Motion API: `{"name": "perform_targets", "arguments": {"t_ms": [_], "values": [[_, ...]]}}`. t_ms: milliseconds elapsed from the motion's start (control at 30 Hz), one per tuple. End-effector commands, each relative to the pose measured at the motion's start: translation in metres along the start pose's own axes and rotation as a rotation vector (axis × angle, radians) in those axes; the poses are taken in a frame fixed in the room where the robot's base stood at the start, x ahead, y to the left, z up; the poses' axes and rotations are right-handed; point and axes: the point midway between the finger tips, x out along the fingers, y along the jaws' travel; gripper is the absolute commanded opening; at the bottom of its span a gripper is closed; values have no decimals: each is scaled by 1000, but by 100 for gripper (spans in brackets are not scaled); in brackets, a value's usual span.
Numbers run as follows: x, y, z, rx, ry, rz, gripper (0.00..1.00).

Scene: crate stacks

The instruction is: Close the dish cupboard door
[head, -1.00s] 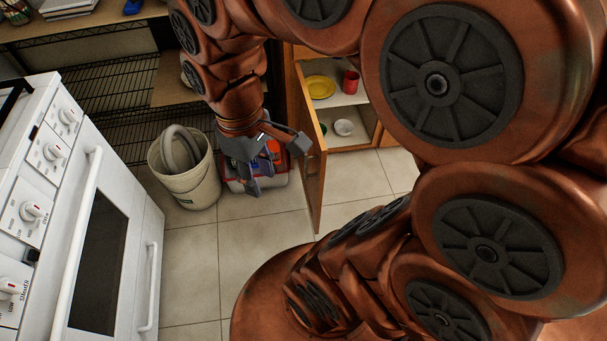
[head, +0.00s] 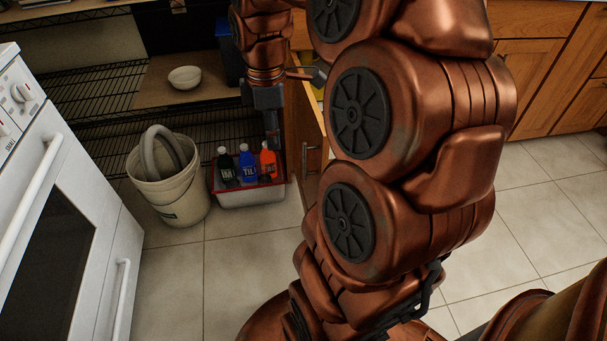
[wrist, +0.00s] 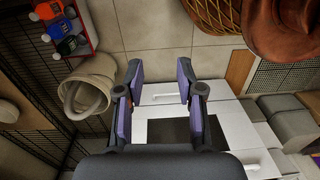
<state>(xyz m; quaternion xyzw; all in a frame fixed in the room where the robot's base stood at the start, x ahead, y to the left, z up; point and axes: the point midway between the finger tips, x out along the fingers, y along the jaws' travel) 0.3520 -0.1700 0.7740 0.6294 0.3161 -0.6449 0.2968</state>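The dish cupboard door (head: 309,135) is wooden with a bar handle and shows edge-on, standing open, in the head view. My arm hides its right side and most of the cupboard inside. A bit of yellow (head: 318,93), likely the plate, shows behind it. In the wrist view my gripper (wrist: 160,72) is open, with nothing between the fingers. I cannot make out the door for sure there.
A red-rimmed tub (head: 250,196) of bottles and a bucket (head: 168,195) stand on the floor left of the door. A white stove (head: 75,220) is at the left. Wooden cabinets (head: 550,65) stand at the right. Tiled floor is clear at the right.

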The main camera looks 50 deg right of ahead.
Motion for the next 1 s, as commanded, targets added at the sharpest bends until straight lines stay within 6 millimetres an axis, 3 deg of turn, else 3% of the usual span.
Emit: {"name": "perform_targets", "arguments": {"t_ms": [33,400,633,867,1000], "values": [[21,10,6,-19,3,2,37],[82,64,56,-189,6,25,37],[95,79,74,-240,5,37,37],[104,80,76,-250,4,34,37],[120,80,76,-250,3,31,37]]}}
